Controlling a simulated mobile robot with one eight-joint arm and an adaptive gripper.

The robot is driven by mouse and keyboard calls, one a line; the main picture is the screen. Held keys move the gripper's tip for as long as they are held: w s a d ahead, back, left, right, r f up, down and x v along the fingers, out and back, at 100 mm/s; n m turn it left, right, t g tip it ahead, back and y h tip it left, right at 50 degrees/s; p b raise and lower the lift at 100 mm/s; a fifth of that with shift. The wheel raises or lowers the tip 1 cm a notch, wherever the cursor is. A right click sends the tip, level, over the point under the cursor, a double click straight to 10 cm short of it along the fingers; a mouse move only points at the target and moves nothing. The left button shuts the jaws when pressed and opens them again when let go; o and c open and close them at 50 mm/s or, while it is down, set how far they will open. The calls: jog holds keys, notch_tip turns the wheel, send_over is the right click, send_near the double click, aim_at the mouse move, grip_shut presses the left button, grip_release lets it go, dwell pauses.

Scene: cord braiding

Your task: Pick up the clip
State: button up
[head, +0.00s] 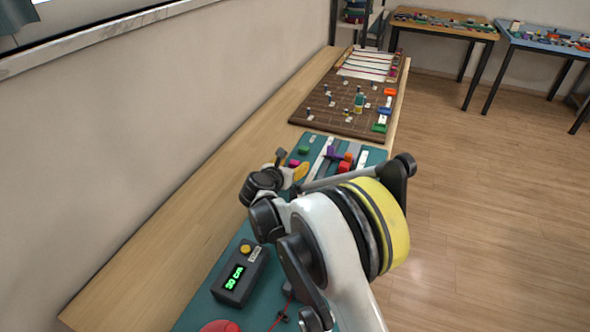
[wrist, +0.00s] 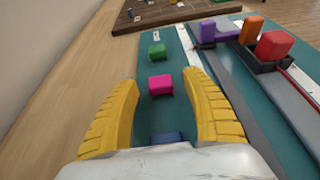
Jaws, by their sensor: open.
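The task does not say which clip. In the wrist view, a pink block-shaped clip (wrist: 160,85) lies on the teal mat (wrist: 165,118), between and just past the tips of my yellow fingers. My gripper (wrist: 158,80) is open and nothing is held. A green clip (wrist: 156,50) lies farther along the mat. A dark blue piece (wrist: 167,137) shows between the finger bases, partly hidden by my gripper. In the head view, my gripper (head: 292,168) is over the mat, with the pink clip (head: 293,163) and green clip (head: 304,150) beside it.
Purple (wrist: 208,32), orange (wrist: 251,28) and red (wrist: 274,45) pieces stand at right by a metal strip and a red cord. A dark box (head: 240,275) with a green display sits nearer. A brown pegboard (head: 335,105) lies farther back; a wall borders the bench's left side.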

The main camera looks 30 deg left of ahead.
jog(key=shift+x, duration=1.1)
jog(key=shift+c, duration=0.2)
jog(key=c, duration=0.8)
